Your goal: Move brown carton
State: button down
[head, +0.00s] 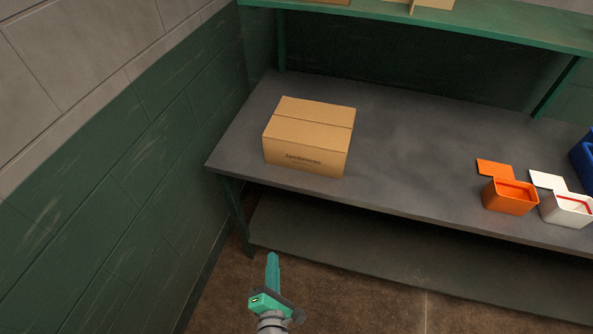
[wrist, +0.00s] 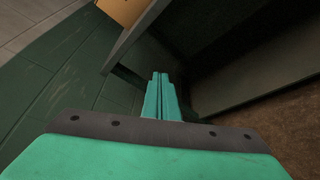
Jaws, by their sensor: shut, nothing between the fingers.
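The brown carton (head: 307,136) sits closed on the left part of a grey workbench (head: 400,140), near its front left corner. Dark printing shows on its front face. My gripper (head: 272,258) is in front of the bench and below its top, apart from the carton. Its green fingers are together and empty. In the wrist view my gripper (wrist: 160,76) points toward the space beneath the bench top. A piece of the carton (wrist: 122,10) shows at the top edge there, partly cut off.
An orange box (head: 510,197) and a white box (head: 567,208), both with open lids, stand at the bench's right, near a blue bin (head: 583,160). A green shelf (head: 480,22) hangs above. A lower shelf (head: 400,265) runs beneath. A green-and-grey wall (head: 120,170) is close on the left.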

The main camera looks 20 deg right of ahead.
jog(key=w+d+r+n+h, duration=0.2)
jog(key=w+d+r+n, duration=0.15)
jog(key=w, duration=0.25)
jog(key=n+h, duration=0.4)
send_near(300, 162)
jog(key=x, duration=0.6)
jog(key=shift+w, duration=0.25)
jog(key=shift+d, duration=0.1)
